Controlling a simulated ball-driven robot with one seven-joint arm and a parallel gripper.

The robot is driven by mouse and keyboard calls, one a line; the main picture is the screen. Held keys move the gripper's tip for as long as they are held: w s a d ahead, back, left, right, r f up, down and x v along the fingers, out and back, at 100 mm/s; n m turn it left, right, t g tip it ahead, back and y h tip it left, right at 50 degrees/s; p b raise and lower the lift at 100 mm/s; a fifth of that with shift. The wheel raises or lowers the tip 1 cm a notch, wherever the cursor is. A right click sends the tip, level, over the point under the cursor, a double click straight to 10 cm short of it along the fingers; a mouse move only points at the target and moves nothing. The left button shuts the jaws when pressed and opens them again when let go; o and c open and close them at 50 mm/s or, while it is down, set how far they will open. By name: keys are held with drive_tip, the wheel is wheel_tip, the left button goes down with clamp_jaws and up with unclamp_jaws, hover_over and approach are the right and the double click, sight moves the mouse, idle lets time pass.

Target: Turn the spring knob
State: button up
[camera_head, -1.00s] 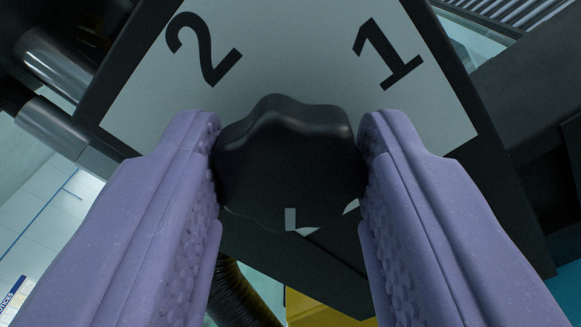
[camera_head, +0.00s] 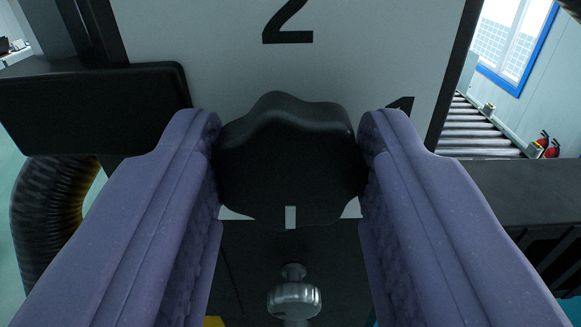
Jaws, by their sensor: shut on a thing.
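The spring knob (camera_head: 288,160) is black with a lobed rim and a small light mark (camera_head: 290,217) at its lower edge in the picture. It sits in front of a pale panel plate (camera_head: 370,60) with a "2" (camera_head: 288,22) above it and a "1" (camera_head: 402,104) partly hidden behind the right finger. My gripper (camera_head: 290,165) has two purple textured fingers, one on each side of the knob. It is shut on the knob. The knob's base on the plate is hidden.
A black block (camera_head: 95,105) stands out at the left, with a dark ribbed hose (camera_head: 45,215) below it. A shiny metal round part (camera_head: 294,300) lies below the knob. A roller conveyor (camera_head: 482,125) and fire extinguishers (camera_head: 547,146) are farther off at the right.

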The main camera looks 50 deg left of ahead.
drive_tip(key=shift+w+f, duration=0.1)
drive_tip(key=shift+f, duration=0.15)
idle(0.3)
drive_tip(key=o, duration=1.1)
drive_tip(key=shift+r, duration=0.1)
drive_tip(key=shift+c, duration=0.2)
drive_tip(key=shift+r, duration=0.1)
drive_tip(key=b+v, duration=0.3)
drive_tip(key=v, duration=0.5)
drive_tip(key=shift+b, duration=0.4)
drive_tip(key=shift+a, duration=0.1)
